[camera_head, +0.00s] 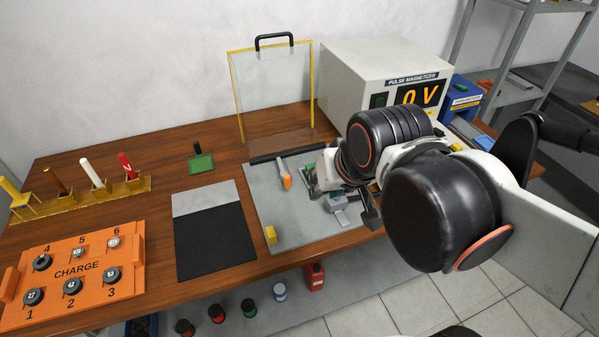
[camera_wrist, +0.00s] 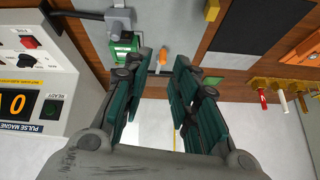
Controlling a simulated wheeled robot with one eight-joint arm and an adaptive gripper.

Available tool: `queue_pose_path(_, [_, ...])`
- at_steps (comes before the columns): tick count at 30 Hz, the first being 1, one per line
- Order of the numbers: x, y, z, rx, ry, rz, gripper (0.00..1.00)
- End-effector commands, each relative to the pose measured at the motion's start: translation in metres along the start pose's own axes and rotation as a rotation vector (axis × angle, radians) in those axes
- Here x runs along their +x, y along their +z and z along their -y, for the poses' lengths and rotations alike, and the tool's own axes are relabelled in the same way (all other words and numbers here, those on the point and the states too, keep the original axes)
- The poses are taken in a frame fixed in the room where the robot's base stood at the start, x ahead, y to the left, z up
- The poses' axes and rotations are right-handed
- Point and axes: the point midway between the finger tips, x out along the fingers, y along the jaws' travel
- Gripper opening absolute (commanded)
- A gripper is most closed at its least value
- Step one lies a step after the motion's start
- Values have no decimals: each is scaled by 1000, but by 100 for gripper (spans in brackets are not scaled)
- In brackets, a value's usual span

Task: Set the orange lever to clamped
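The orange lever (camera_head: 286,182) stands on the grey plate (camera_head: 272,207), left of my gripper in the head view; a pale grey piece adjoins it. In the wrist view the orange lever (camera_wrist: 163,54) shows in the gap between my fingertips, beyond them. My gripper (camera_wrist: 165,64) is open, with its two green-padded fingers apart and nothing between them that I can see held. In the head view my arm partly hides the gripper and the grey and green fixture (camera_head: 340,202). That fixture (camera_wrist: 122,42) lies left of the fingers in the wrist view. Contact with the lever cannot be told.
The clear yellow-framed shield (camera_head: 235,95) stands behind the plate, and the pulse magnetizer (camera_head: 345,65) at back right. A yellow block (camera_head: 271,234) sits at the plate's front left. A black mat (camera_head: 213,240), orange charge tray (camera_head: 75,267) and tool rack (camera_head: 55,204) lie left.

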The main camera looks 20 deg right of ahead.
Motion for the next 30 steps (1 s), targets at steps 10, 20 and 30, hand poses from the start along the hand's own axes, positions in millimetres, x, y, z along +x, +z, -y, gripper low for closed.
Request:
queue_pose_path(10, [11,-53,1,412,18,132,0])
queue_pose_path(20, [39,-91,-3,796,69,255,0])
queue_pose_path(30, [81,-120,-12,1182,158,377,0])
